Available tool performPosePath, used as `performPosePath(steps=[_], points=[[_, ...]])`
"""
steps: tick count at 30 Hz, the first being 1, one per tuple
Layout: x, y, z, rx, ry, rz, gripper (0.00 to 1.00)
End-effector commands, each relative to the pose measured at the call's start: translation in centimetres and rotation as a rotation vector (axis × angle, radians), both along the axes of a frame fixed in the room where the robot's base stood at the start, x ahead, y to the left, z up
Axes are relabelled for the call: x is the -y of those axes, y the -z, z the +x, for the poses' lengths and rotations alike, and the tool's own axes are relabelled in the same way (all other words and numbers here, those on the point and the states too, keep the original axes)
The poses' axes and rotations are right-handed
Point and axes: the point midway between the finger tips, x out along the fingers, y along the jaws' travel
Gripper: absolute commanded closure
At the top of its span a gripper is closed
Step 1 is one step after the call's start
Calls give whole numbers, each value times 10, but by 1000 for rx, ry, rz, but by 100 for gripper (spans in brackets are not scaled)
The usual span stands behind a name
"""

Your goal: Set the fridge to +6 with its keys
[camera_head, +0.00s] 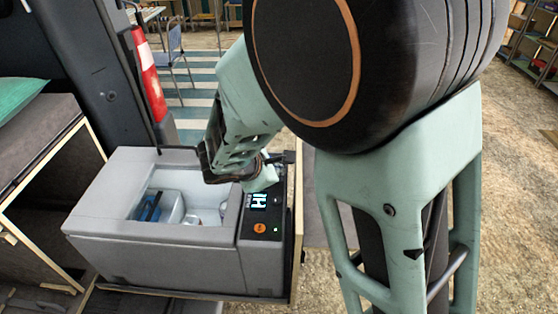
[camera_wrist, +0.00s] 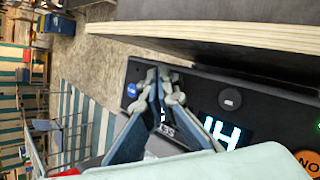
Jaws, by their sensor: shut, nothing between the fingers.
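The fridge (camera_head: 150,255) is a grey open-topped box with a dark control panel (camera_head: 272,240) along its right side. Its lit display (camera_head: 258,201) shows white-blue characters that look like H and I; the wrist view shows it too (camera_wrist: 221,130). In the wrist view a dark round key (camera_wrist: 230,99) lies beside the display, and a blue round key (camera_wrist: 132,90) lies to the left, by the fingers. A "SET" label is partly covered. My gripper (camera_wrist: 158,92) is shut and empty, over the panel's far end; the head view shows it there (camera_head: 266,172). Contact with a key cannot be told.
An orange round mark (camera_head: 259,228) and a green light (camera_head: 276,231) sit on the panel's near end. A wooden-edged board (camera_wrist: 220,38) stands close along the panel. Items, one blue (camera_head: 150,208), lie inside the fridge. Open ground lies to the right.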

Motion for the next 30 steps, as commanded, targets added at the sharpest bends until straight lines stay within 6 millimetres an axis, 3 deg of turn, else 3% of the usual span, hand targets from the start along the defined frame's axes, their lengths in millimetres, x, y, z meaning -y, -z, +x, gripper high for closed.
performPosePath(steps=[5,18,30], points=[[0,-6,0,1,0,1,100],[0,-49,0,1,0,2,100],[0,-50,0,0,0,0,100]])
